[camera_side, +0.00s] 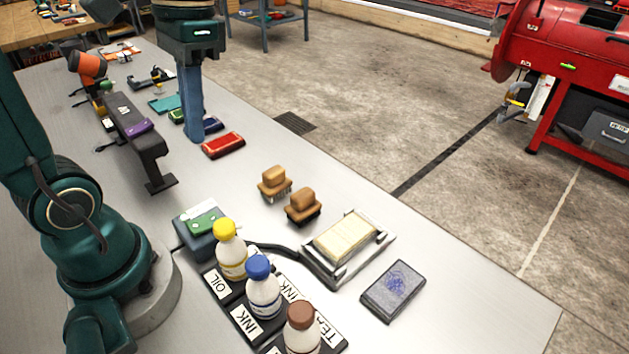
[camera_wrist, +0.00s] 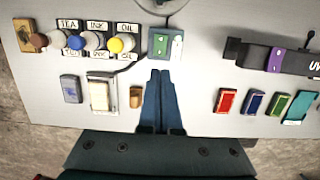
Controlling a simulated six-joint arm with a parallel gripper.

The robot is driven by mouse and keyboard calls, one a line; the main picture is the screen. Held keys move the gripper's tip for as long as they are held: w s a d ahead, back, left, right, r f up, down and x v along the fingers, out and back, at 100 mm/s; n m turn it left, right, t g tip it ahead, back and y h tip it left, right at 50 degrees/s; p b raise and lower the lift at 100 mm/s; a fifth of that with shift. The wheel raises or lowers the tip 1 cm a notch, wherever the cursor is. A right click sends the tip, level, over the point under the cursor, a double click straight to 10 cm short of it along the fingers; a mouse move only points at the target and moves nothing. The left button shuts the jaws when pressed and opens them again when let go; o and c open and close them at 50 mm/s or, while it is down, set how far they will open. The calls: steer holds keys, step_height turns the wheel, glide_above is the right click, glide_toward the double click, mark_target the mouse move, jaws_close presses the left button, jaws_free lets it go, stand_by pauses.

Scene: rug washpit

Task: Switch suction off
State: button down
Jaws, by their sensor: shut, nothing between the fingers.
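The suction switch looks to be the small blue-grey box with a green top (camera_side: 203,222) beside my arm's base. A dark cable runs from it to a metal-framed plate (camera_side: 385,243) holding a cream block (camera_side: 346,236). In the wrist view the switch box (camera_wrist: 166,43) lies just beyond my fingertips, with small white marks on its green top. I cannot tell which way it is set. My gripper (camera_side: 197,138) points down, shut and empty, beside a red pad (camera_side: 222,145) in the side view. It also shows in the wrist view (camera_wrist: 160,72), apart from the box.
Bottles with yellow (camera_side: 224,229), blue (camera_side: 258,267) and brown caps (camera_side: 300,313) stand in a labelled rack close to the switch. Two wooden brushes (camera_side: 274,182) (camera_side: 302,205) and a dark pad (camera_side: 394,290) lie nearby. A dark bar-shaped stand (camera_side: 135,135) is farther back.

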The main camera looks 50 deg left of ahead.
mark_target(197, 224)
steer(key=shift+s+a, duration=0.1)
steer(key=shift+s, duration=0.6)
steer(key=f, duration=0.4)
steer(key=s+f, duration=0.1)
steer(key=f, duration=0.4)
steer(key=s+f, duration=0.1)
steer(key=f, duration=0.3)
steer(key=shift+s+f, duration=0.1)
steer(key=shift+f, duration=0.3)
steer(key=shift+s+f, duration=0.1)
steer(key=shift+f, duration=0.1)
steer(key=shift+w+r, duration=0.2)
steer(key=shift+w, duration=0.65)
